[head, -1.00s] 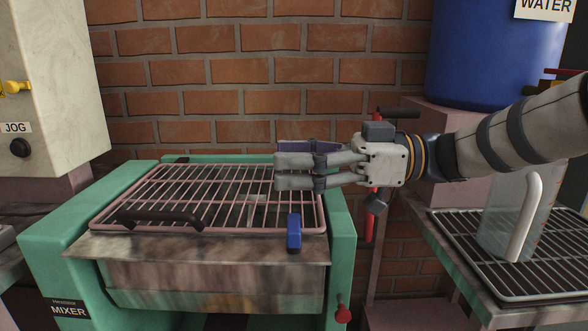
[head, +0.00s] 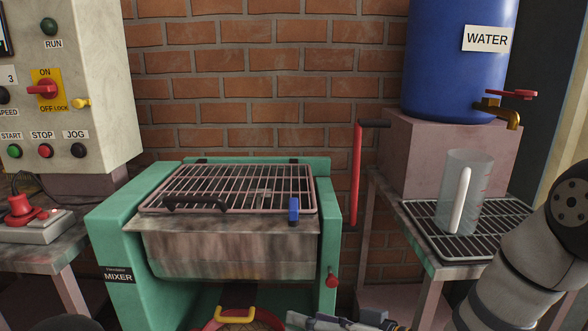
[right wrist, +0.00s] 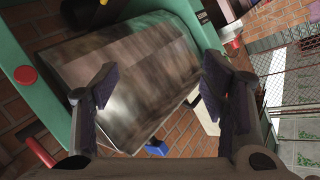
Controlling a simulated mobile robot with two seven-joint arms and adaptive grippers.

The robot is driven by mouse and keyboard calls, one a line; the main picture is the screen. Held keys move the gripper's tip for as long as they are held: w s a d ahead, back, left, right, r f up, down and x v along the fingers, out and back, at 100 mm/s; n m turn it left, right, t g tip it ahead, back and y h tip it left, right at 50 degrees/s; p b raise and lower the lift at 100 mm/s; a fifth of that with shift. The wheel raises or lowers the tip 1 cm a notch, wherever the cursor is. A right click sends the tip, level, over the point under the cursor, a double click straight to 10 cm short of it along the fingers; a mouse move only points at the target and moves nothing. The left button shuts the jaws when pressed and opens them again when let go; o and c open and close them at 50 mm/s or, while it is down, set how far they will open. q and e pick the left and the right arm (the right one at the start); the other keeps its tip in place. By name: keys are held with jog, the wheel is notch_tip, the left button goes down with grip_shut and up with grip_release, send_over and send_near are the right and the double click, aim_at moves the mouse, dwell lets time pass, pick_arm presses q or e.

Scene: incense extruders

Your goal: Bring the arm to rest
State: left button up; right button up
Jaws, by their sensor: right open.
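My right arm comes in from the right in the head view, bent down to the bottom edge. My right gripper (head: 335,322) is partly cut off there, low in front of the mixer. In the right wrist view the right gripper (right wrist: 160,82) is open with nothing between its fingers, the steel mixer trough (right wrist: 125,75) lying beyond them. The green mixer (head: 328,235) has its wire grid lid (head: 235,187) down, with a black handle (head: 195,204) and a blue block (head: 294,209) at the front. My left gripper is not in view.
A clear jug (head: 456,195) stands on the rack (head: 420,215) beside the blue water barrel (head: 450,75) with its tap (head: 500,110). A control box (head: 100,95) and a red stop button (head: 20,206) are at left. A yellow-handled thing (head: 235,315) is at the bottom.

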jog(key=s+d+f+m+g+h+p, duration=0.1)
jog(key=s+d+f+m+g+h, duration=0.1)
jog(key=s+d+f+h, duration=0.45)
jog(key=s+d+f+m+g+h+p, duration=0.1)
jog(key=s+d+f+m+g+p, duration=0.15)
jog(key=s+f, duration=0.75)
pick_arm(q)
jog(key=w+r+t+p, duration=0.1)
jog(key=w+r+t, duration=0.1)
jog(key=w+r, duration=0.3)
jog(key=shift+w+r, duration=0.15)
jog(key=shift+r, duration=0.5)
pick_arm(e)
jog(key=s+d+r+g+h, duration=0.1)
jog(key=s+d+g, duration=0.1)
jog(key=s, duration=0.7)
jog(key=s+d+r+g+h, duration=0.1)
jog(key=s+d, duration=0.3)
jog(key=s, duration=0.6)
jog(key=s+d+r+g+h, duration=0.1)
jog(key=s+d+g+h, duration=0.1)
jog(key=s, duration=0.7)
jog(key=shift+s+d+r+g+h, duration=0.25)
jog(key=shift+d+g+h, duration=0.1)
jog(key=shift+d+g, duration=0.5)
